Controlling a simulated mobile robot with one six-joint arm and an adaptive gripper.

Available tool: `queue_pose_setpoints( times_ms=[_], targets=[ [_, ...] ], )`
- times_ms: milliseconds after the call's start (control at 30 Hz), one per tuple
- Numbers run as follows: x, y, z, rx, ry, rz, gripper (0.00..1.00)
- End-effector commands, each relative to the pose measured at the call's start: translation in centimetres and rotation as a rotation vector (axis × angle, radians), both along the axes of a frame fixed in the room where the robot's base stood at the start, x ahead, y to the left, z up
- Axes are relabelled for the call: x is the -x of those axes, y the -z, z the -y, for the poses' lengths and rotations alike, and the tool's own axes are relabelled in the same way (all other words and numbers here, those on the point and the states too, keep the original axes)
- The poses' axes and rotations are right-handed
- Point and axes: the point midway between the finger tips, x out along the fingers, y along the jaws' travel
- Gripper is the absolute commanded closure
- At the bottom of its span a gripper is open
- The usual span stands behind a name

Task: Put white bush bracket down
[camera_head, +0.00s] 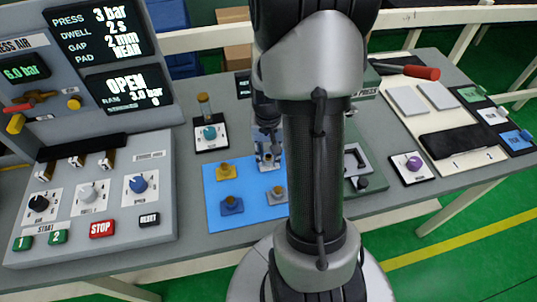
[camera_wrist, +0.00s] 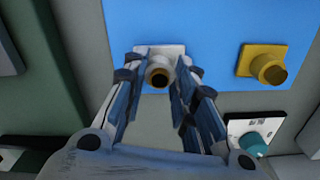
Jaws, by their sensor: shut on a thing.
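The white bush bracket (camera_wrist: 172,50), a pale plate with a brass-coloured bush, is between the fingers of my gripper (camera_wrist: 160,80) in the wrist view. My gripper is shut on it. It is over the far edge area of the blue mat (camera_wrist: 215,30); whether it touches the mat I cannot tell. In the head view my gripper (camera_head: 268,152) is partly hidden by my arm. A yellow bush bracket (camera_head: 227,172) stands on the mat (camera_head: 215,190) to its left. A blue bracket (camera_head: 232,206) and a grey bracket (camera_head: 277,194) are nearer the front.
A teal knob panel (camera_head: 210,133) stands just behind the mat, close to my gripper. A green press base (camera_head: 365,168) is on the right, with a purple knob panel (camera_head: 411,165) beyond it. A control console (camera_head: 95,200) fills the left.

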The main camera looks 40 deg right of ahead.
Motion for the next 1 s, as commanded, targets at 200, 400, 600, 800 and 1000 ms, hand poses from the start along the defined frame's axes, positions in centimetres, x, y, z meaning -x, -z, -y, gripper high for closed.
queue_pose_setpoints(
  times_ms=[200, 400, 600, 800, 1000],
  targets=[
    [0.0, 0.3, 0.0, 0.0, 0.0, 0.0, 0.7],
    [0.0, 0.3, 0.0, 0.0, 0.0, 0.0, 0.56],
    [0.0, 0.3, 0.0, 0.0, 0.0, 0.0, 0.54],
    [0.0, -0.2, 0.0, 0.0, 0.0, 0.0, 0.54],
    [-0.1, -3.4, 0.1, 0.002, 0.0, 0.003, 0.54]
  ],
)
